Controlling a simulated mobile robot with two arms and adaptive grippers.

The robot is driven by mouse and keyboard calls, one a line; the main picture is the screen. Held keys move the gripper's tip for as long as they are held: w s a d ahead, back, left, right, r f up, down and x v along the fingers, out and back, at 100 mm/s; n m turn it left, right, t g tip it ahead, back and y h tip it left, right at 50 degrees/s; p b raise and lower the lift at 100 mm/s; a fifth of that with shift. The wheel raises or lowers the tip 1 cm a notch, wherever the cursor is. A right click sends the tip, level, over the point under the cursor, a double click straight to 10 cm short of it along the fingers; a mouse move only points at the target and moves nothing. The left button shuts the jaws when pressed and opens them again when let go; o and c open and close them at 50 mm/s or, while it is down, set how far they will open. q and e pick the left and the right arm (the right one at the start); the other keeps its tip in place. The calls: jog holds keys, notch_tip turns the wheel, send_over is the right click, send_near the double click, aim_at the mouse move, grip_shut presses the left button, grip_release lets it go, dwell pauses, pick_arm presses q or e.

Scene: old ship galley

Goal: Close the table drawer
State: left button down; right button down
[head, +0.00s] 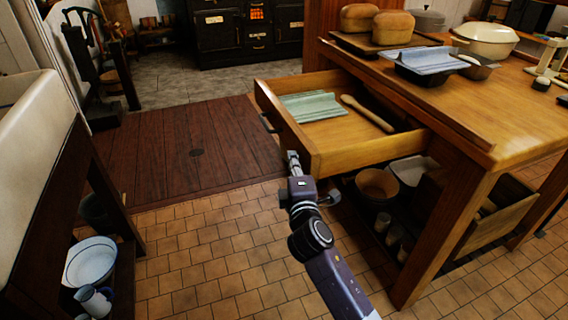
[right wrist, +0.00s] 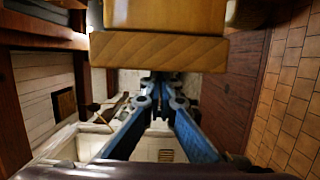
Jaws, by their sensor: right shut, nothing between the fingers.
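The table drawer (head: 360,153) is pulled well out of the wooden table (head: 505,110). My right gripper (head: 292,158) is shut and empty at the near end of the front panel, closer to that corner than to the handle. In the right wrist view the gripper's fingers (right wrist: 160,90) meet close to a wooden edge (right wrist: 158,50). I cannot tell whether they touch it. My left gripper is out of view.
Loaves (head: 394,27), a grey-blue cloth (head: 418,60) and a cream pot (head: 486,40) stand on the table. A bowl (head: 377,185) and cups sit on the shelf under the drawer. A white sink (head: 28,130) is at left. The floor between is clear.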

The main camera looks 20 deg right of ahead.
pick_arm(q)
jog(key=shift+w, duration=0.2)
pick_arm(e)
jog(key=shift+d, duration=0.25)
